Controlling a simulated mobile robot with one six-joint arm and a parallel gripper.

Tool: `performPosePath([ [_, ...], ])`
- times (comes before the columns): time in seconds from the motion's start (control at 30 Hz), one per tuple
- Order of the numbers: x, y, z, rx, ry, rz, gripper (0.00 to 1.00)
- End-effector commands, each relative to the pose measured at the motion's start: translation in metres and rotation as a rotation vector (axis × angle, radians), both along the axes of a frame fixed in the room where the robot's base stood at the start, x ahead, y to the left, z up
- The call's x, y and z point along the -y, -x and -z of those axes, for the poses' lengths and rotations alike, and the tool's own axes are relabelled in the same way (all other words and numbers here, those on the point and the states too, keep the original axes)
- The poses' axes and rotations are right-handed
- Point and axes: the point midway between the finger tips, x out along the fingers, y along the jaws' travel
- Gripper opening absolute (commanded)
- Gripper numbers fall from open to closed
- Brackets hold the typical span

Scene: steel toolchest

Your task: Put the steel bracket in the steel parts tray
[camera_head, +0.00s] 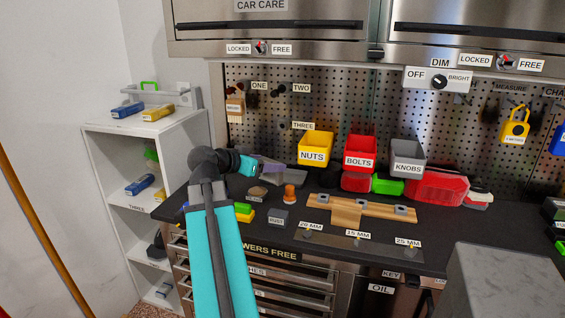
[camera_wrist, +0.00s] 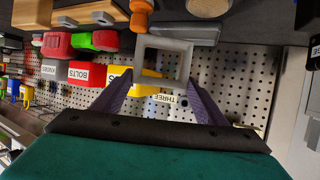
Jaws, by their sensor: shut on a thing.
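My gripper (camera_wrist: 162,85) is shut on a grey, hollow, rectangular frame, which appears to be the steel bracket (camera_wrist: 178,45). It sits between the two purple fingertips with its opening facing the wrist camera. In the head view my gripper (camera_head: 268,168) is above the back left of the dark worktop, and the bracket is hard to make out there. A long grey piece (camera_wrist: 188,32) lies behind the bracket in the wrist view. I cannot tell whether it is the steel parts tray; no tray labelled for steel parts is readable.
NUTS (camera_head: 315,146), BOLTS (camera_head: 360,152) and KNOBS (camera_head: 407,157) bins hang on the pegboard. An orange object (camera_head: 290,193), a small grey box (camera_head: 278,218) and a wooden rack (camera_head: 375,207) stand on the worktop. White shelves (camera_head: 120,185) stand left. A large grey block (camera_head: 500,285) fills the lower right.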

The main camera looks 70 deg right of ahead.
Motion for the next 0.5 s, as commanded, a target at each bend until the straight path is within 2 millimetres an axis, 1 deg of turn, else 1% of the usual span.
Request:
performPosePath([
  [0.03, 0.010, -0.001, -0.003, -0.001, 0.002, 0.001, 0.30],
  [0.5, 0.071, -0.005, -0.002, -0.001, 0.002, 0.000, 0.30],
])
